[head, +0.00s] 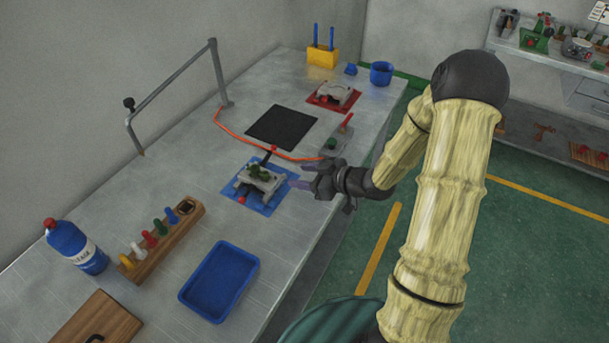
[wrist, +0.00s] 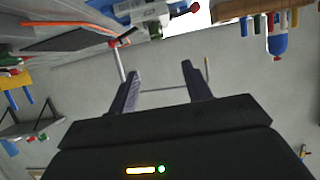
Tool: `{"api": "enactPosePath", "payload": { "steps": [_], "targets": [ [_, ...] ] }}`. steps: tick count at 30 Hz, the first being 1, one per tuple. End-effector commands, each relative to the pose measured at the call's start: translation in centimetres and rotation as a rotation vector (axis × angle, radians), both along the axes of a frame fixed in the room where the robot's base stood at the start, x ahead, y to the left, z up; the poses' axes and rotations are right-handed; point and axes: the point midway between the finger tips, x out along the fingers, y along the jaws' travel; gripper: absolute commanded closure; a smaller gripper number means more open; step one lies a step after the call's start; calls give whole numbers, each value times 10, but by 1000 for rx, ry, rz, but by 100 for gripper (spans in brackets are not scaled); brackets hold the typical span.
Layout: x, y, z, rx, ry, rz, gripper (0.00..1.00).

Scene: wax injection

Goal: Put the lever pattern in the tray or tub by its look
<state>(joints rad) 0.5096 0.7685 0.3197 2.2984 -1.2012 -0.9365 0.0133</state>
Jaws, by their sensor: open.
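A small dark green piece (head: 258,172), likely the lever pattern, lies on a grey mould block (head: 270,187) on a blue mat (head: 251,203). Its fine shape and surface are too small to judge. My gripper (head: 302,176) is open and empty, just right of the mould and apart from it. In the wrist view my gripper's fingers (wrist: 160,70) stand wide apart with nothing between them. A blue tray (head: 219,281) lies at the bench's front. A blue tub (head: 381,73) stands at the far right end.
An orange hose (head: 245,138) runs behind the mould to a red-handled device (head: 339,136). A black mat (head: 281,127) is clear. A red mat (head: 318,100) holds another grey mould (head: 336,93).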

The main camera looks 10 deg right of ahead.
Motion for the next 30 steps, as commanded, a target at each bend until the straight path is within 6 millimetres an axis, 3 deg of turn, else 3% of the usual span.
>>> {"api": "enactPosePath", "payload": {
  "steps": [13, 19, 25, 30],
  "targets": [
    [2, -3, 0, -60, 28, -34, 51],
    [-3, -31, 4, -292, 164, -222, 51],
    [-40, -66, 27, -474, 369, -488, 51],
    [-97, -77, 51, -511, 581, -688, 51]
  ]
}}
